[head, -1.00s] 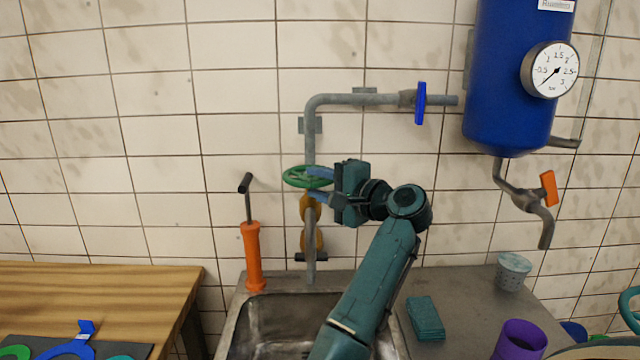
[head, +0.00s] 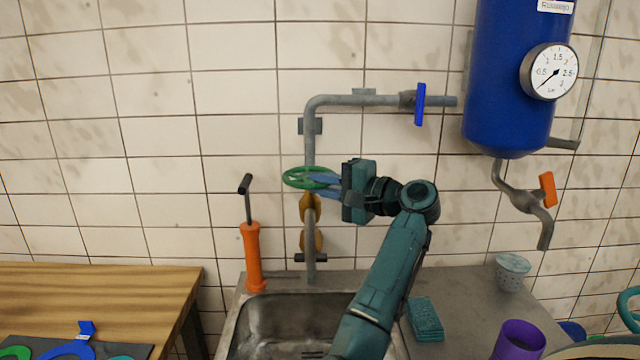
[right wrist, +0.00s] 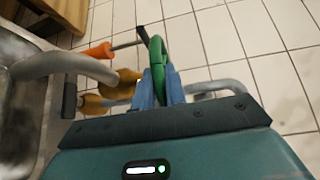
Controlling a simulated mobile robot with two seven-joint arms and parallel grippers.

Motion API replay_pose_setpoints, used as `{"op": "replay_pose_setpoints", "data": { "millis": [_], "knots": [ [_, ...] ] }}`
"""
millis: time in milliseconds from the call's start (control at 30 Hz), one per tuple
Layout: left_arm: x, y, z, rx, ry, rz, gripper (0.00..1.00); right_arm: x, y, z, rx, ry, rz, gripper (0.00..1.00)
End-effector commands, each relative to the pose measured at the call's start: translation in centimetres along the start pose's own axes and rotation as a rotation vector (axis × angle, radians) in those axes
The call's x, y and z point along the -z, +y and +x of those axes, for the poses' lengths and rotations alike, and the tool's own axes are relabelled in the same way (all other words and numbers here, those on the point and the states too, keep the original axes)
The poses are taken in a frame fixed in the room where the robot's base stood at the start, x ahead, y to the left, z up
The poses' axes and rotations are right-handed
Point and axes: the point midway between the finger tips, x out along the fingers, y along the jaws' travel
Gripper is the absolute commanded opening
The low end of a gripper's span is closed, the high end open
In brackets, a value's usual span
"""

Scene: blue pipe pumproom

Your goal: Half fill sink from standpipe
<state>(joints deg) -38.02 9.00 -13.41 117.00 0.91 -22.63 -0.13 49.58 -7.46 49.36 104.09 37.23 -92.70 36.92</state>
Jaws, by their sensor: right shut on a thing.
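The grey standpipe (head: 310,150) comes down the tiled wall behind the metal sink (head: 285,318). A green handwheel (head: 296,178) sits on it above a brass-coloured valve body (head: 311,207). My right gripper (head: 316,184) comes from the right and is shut on the wheel's rim. In the right wrist view, the blue fingers (right wrist: 158,88) are on either side of the green rim (right wrist: 160,52). The grey spout (right wrist: 65,64) reaches over the sink in that view. My arm hides part of the sink's right side. I see no water running. My left gripper is not in view.
An orange hand pump (head: 252,257) stands at the sink's back left corner. A blue-handled valve (head: 420,104) is on the upper pipe, left of the blue tank (head: 508,90). A sponge (head: 425,320), a cup (head: 512,271) and a purple cup (head: 519,340) stand right of the sink.

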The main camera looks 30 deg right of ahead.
Motion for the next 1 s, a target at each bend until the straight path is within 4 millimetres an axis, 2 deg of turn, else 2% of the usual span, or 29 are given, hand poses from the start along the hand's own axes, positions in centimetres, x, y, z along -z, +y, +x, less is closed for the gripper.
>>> {"op": "replay_pose_setpoints", "data": {
  "millis": [533,1000],
  "knots": [
    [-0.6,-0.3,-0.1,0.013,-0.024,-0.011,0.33,2.1,-0.1,-0.4,-0.014,-0.404,-0.02,0.0],
    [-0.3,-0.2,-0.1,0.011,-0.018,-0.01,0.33,2.6,-0.1,-0.3,-0.014,-0.534,-0.029,0.0]
  ]
}}
